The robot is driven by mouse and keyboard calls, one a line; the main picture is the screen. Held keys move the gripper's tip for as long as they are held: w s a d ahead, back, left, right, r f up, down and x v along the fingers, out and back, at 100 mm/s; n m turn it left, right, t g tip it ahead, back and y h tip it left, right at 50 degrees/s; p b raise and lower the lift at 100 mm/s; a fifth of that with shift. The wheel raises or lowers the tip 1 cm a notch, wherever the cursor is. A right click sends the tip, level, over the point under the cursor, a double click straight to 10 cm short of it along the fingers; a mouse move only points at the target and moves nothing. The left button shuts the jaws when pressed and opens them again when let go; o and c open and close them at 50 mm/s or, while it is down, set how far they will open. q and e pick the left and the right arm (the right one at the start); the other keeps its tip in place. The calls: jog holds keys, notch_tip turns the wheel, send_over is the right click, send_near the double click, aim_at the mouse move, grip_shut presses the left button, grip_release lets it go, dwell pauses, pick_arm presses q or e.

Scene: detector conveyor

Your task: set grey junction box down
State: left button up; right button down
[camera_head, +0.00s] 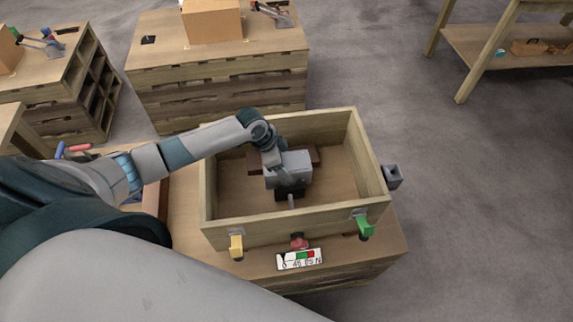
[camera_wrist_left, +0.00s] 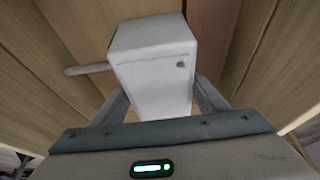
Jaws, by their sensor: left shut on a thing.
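The grey junction box (camera_head: 294,165) is inside the open wooden crate (camera_head: 232,232), near its middle. In the left wrist view the box (camera_wrist_left: 155,65) fills the space between the two fingers, and a short rod sticks out from its left side. My left gripper (camera_head: 285,185) reaches down into the crate and is shut on the box. Whether the box touches the crate floor cannot be told. My right gripper is not in view.
A brown block (camera_head: 254,161) lies behind the box in the crate. Yellow (camera_head: 237,246) and green (camera_head: 366,228) fittings are on the crate's front wall, with a small labelled panel (camera_head: 299,259) below. A grey fitting (camera_head: 392,177) is on the right side. The crate's right floor is clear.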

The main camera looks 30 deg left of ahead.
pick_arm(q)
jog(key=shift+w, duration=0.1)
jog(key=o, duration=2.1)
jog(key=shift+f, duration=0.15)
jog(key=shift+c, duration=0.2)
jog(key=shift+r, duration=0.65)
jog(key=b+v, duration=0.1)
jog(key=v, duration=0.9)
jog(key=shift+s+a+r, duration=0.1)
jog(key=shift+s+r, duration=0.05)
jog(key=shift+s, duration=0.1)
jog(key=shift+b+v, duration=0.3)
jog(key=shift+v, duration=0.5)
